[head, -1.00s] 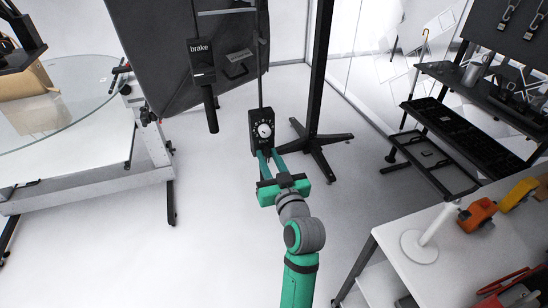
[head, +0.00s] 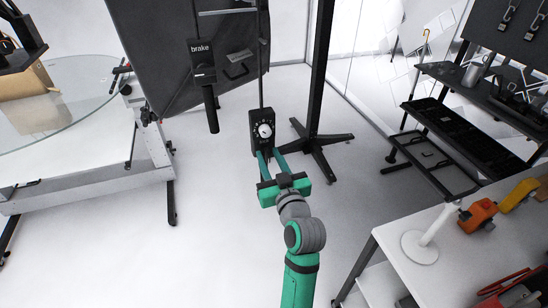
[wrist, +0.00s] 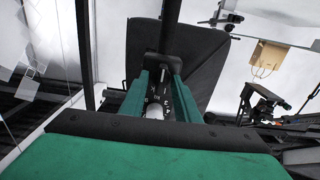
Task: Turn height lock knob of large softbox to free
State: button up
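The height lock knob (head: 264,130) is a round white dial on the face of a black box (head: 255,145), low on a thin dark pole in front of the large black softbox (head: 160,50). My green gripper (head: 271,155) is just below the dial in the head view, its two fingers apart and pointing at the box. In the wrist view, my gripper (wrist: 161,75) has the white knob (wrist: 155,110) and the marked dial plate between its spread fingers. I see no finger clearly pressing on the knob. The dial markings are too small to read.
A black lever labelled "brake" (head: 203,75) hangs left of the knob box. A dark stand (head: 316,130) rises behind it on the right. A glass turntable (head: 70,100) is at left, a white table (head: 400,280) at lower right. The floor between is clear.

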jog(key=v, duration=1.1)
jog(key=shift+w, duration=0.1)
jog(key=s+f+m+g+h, duration=0.1)
jog(key=s+f+m+h, duration=0.4)
jog(key=s+f, duration=1.1)
jog(key=s+a+f, duration=0.1)
jog(key=s+f, duration=0.1)
jog(key=s, duration=0.8)
jog(key=s+a+f+n, duration=0.1)
jog(key=s+f, duration=0.2)
jog(key=s, duration=0.8)
jog(key=shift+a+g+h, duration=0.2)
jog(key=shift+g+h, duration=0.1)
jog(key=shift+g, duration=0.1)
